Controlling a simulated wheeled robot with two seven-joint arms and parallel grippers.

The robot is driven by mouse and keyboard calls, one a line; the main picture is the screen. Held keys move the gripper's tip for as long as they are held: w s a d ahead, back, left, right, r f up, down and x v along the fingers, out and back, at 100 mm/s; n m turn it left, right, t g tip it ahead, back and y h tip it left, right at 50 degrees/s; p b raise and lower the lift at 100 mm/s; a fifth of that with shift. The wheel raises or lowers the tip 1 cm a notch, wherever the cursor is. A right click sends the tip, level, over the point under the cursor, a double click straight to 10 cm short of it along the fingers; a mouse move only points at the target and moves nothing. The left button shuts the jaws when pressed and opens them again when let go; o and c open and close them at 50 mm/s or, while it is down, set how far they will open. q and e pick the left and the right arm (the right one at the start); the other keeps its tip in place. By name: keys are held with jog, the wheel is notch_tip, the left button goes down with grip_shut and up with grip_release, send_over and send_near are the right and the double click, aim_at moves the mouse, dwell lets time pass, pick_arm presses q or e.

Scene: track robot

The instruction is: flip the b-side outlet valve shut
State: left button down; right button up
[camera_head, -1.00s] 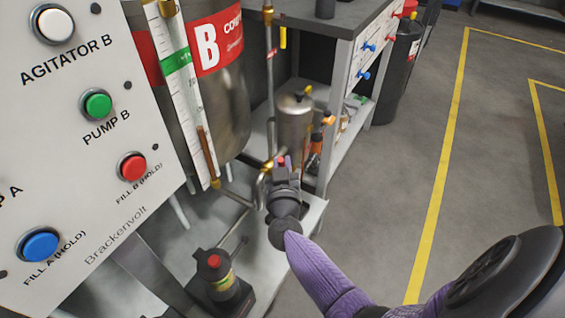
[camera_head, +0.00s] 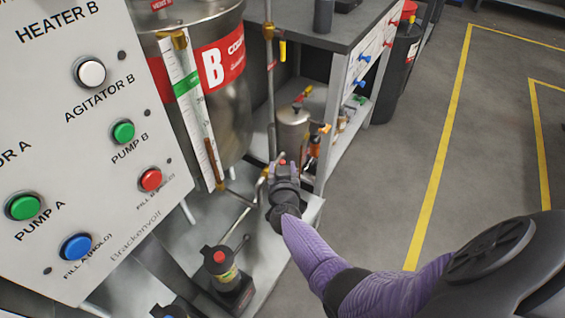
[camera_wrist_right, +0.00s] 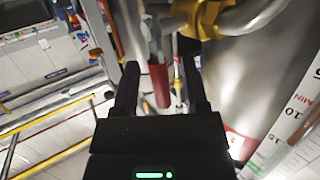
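The outlet valve's red lever handle (camera_wrist_right: 160,86) hangs between the two fingers of my right gripper (camera_wrist_right: 160,68) in the right wrist view. A brass fitting (camera_wrist_right: 205,14) on a steel pipe is just above it. The fingers are apart, with a visible gap on each side of the handle. In the head view my right gripper (camera_head: 282,164) is at the pipework below tank B (camera_head: 232,120), with a small red spot between its fingers. The gripper and hand hide most of the valve there. My left gripper is not in view.
A button panel (camera_head: 50,130) fills the left. A pump with a red cap (camera_head: 220,257) stands on the lower shelf. A small steel canister (camera_head: 293,128) and a bench (camera_head: 330,30) are behind the gripper. Open floor (camera_head: 390,190) with yellow lines lies right.

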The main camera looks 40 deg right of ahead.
jog(key=shift+s+a+r, duration=0.1)
jog(key=shift+s, duration=0.1)
jog(key=p+v, duration=0.5)
jog(key=v, duration=0.4)
jog(key=shift+s, duration=0.2)
jog(key=shift+a, duration=0.15)
